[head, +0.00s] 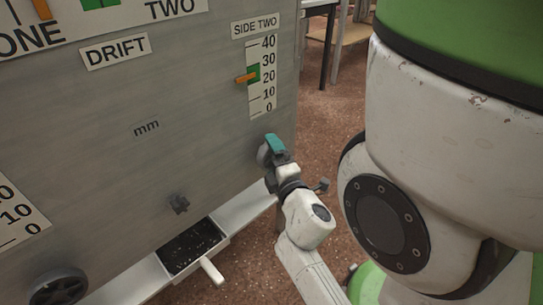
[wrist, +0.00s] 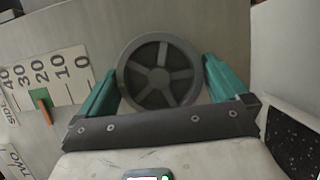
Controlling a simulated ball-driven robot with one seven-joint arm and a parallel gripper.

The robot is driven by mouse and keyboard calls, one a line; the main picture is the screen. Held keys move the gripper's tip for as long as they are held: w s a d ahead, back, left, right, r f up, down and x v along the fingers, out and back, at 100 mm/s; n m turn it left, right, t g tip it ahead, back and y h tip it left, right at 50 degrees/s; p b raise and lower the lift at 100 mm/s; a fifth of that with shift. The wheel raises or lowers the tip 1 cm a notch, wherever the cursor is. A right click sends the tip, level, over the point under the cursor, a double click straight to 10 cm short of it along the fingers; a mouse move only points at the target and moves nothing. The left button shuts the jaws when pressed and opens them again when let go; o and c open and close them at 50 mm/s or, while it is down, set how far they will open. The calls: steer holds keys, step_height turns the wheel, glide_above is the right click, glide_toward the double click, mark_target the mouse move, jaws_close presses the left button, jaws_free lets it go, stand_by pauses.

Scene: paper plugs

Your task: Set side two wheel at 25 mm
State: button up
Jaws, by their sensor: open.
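The side two wheel (wrist: 160,72) is a dark grey, five-spoked wheel on the panel. My gripper (wrist: 160,68) is open, with one teal finger on each side of the wheel in the wrist view; contact cannot be told. In the head view my gripper (head: 275,145) is at the panel's right edge, below the side two scale (head: 269,95), and mostly hides the wheel. The orange pointer (head: 245,78) stands near 20 on that scale, by a green band (head: 254,72). The wrist view also shows the pointer (wrist: 47,114) near 20.
Another wheel (head: 58,287) is at the panel's lower left. A small knob (head: 179,204) sticks out of the panel above an open tray (head: 207,272) of dark bits with a white handle. A table stands behind, at the top right.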

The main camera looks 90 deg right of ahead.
steer(key=b+v, duration=0.2)
steer(key=v, duration=0.7)
steer(key=shift+a, duration=0.35)
